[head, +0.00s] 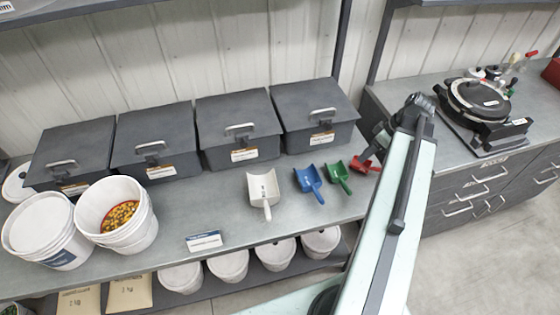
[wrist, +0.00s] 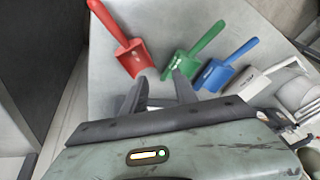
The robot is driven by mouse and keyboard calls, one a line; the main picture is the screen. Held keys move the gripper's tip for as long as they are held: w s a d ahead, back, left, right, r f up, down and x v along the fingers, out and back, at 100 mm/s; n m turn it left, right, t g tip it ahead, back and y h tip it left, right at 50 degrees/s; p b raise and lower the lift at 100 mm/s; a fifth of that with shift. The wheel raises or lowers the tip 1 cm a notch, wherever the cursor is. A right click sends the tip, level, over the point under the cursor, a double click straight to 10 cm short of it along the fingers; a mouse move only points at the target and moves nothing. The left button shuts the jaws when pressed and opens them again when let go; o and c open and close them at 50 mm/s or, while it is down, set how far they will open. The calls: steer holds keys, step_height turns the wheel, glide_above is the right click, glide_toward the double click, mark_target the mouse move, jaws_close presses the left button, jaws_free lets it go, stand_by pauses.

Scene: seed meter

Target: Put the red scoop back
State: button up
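The red scoop (head: 363,165) lies on the grey counter at the right end of a row of scoops, close to its right edge. In the wrist view the red scoop (wrist: 132,60) is ahead and slightly left, its handle pointing away to the upper left. My gripper (wrist: 158,82) is open, with a gap between its two dark fingers and nothing seen held. The scoop's mouth is just beyond the left fingertip; I cannot tell whether they touch. In the head view my gripper (head: 376,146) hangs just above the red scoop and its lower end is partly hidden by my arm.
Beside it lie a green scoop (head: 339,178), a blue scoop (head: 309,181) and a larger white scoop (head: 263,190). Several lidded grey bins (head: 238,130) stand behind. White buckets (head: 118,213) stand at the left. A small label sign (head: 205,240) is at the front edge.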

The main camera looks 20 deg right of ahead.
steer(key=w+a+m+g+h, duration=0.1)
steer(key=w+a+m, duration=0.1)
steer(key=a, duration=0.8)
steer(key=w+a+f+m+h, duration=0.1)
steer(key=w+a, duration=0.2)
steer(key=a, duration=0.8)
steer(key=w+a+m+g+h, duration=0.1)
steer(key=w+a+m, duration=0.1)
steer(key=a, duration=0.9)
steer(key=shift+w+a+f+m+g+h, duration=0.3)
steer(key=shift+w+f, duration=0.1)
steer(key=shift+w, duration=0.15)
steer(key=shift+a, duration=0.35)
